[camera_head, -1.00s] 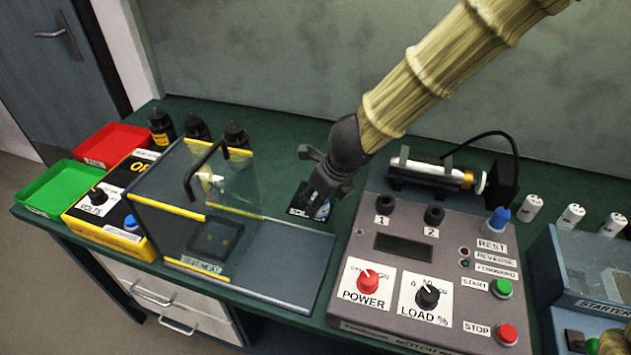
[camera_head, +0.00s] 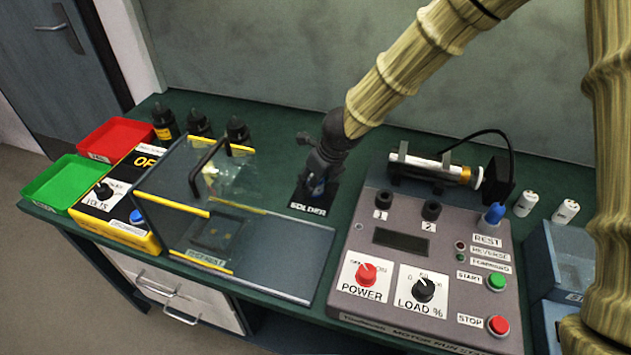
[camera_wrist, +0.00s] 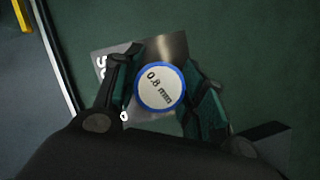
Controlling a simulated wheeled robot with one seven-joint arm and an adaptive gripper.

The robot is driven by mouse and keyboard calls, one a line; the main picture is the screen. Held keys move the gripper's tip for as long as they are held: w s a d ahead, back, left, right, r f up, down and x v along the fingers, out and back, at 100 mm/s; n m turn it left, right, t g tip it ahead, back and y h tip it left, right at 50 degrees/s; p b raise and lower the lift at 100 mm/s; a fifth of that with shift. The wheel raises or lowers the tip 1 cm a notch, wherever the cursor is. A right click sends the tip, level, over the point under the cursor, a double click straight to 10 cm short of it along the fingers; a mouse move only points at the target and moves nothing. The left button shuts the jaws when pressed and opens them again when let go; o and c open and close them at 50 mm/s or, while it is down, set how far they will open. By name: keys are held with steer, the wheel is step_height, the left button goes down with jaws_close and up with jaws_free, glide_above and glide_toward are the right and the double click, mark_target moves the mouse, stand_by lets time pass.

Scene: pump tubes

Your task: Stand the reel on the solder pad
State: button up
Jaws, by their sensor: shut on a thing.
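The reel (camera_wrist: 160,86) shows in the wrist view as a round white face with a blue rim, marked "0.8 mm". My gripper (camera_wrist: 162,92) is shut on it, one finger on each side; it also shows in the head view (camera_head: 315,190). In the wrist view the reel is over the dark solder pad (camera_wrist: 172,47). In the head view the pad (camera_head: 307,210), labelled "SOLDER", lies on the green bench under my gripper. The reel is mostly hidden there, with a bit of blue showing. I cannot tell whether its base touches the pad.
A clear guard box with yellow edges (camera_head: 172,207) stands left of the pad. A grey motor run panel (camera_head: 404,279) is to the right, with a motor (camera_head: 432,168) behind it. Dark bottles (camera_head: 198,124) stand at the back left. Bare green bench lies behind the pad.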

steer(key=shift+f, duration=0.25)
steer(key=shift+f, duration=0.15)
steer(key=o, duration=1.2)
steer(key=shift+d, duration=0.1)
steer(key=shift+r, duration=0.25)
steer(key=p+v, duration=0.1)
steer(key=v, duration=1)
steer(key=shift+s+r+p, duration=0.2)
steer(key=shift+r+p, duration=0.15)
steer(key=shift+d, duration=0.15)
